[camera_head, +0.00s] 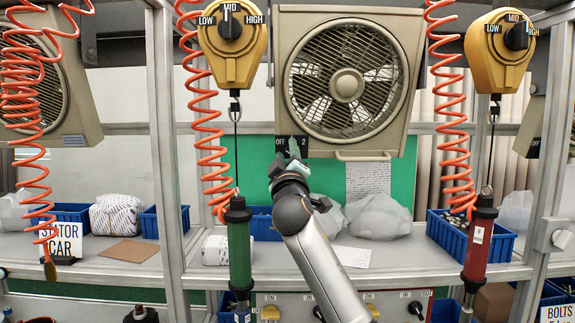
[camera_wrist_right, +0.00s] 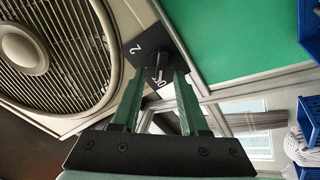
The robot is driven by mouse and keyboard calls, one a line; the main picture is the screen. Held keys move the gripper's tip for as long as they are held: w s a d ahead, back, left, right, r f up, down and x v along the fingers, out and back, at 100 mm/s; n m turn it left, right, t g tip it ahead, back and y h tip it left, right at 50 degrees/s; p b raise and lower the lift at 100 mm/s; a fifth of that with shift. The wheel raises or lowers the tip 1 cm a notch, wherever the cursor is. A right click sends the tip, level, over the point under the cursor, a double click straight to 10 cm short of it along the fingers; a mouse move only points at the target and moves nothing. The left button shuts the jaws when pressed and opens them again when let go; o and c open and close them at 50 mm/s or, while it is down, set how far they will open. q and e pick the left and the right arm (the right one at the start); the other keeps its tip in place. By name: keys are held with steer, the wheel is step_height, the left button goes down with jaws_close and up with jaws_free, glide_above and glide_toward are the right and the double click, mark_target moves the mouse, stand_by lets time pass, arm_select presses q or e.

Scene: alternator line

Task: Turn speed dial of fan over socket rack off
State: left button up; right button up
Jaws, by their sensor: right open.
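A beige box fan (camera_head: 347,85) hangs in the middle of the head view, its round grille facing me. At its lower left corner is a black dial plate (camera_head: 281,141) marked OFF and 2. In the right wrist view the dial's black knob (camera_wrist_right: 158,66) shows on this plate beside the fan grille (camera_wrist_right: 50,60). I cannot tell its exact setting. My right gripper (camera_head: 293,149) is just in front of the dial and partly covers it. In the wrist view its green fingers (camera_wrist_right: 157,92) are apart, with the knob between and beyond their tips. My left gripper is not in view.
Yellow balancers (camera_head: 232,60) with MID dials and orange coiled hoses (camera_head: 208,140) hang on both sides. A green tool (camera_head: 239,245) and a red tool (camera_head: 479,245) hang low. A second fan (camera_head: 45,90) is at left. The shelf holds blue bins (camera_head: 470,238) and wrapped bags.

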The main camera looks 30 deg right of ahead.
steer(key=b+v, duration=0.3)
steer(key=v, duration=0.9)
steer(key=shift+b, duration=0.4)
steer(key=shift+s+f, duration=0.1)
steer(key=shift+f, duration=0.1)
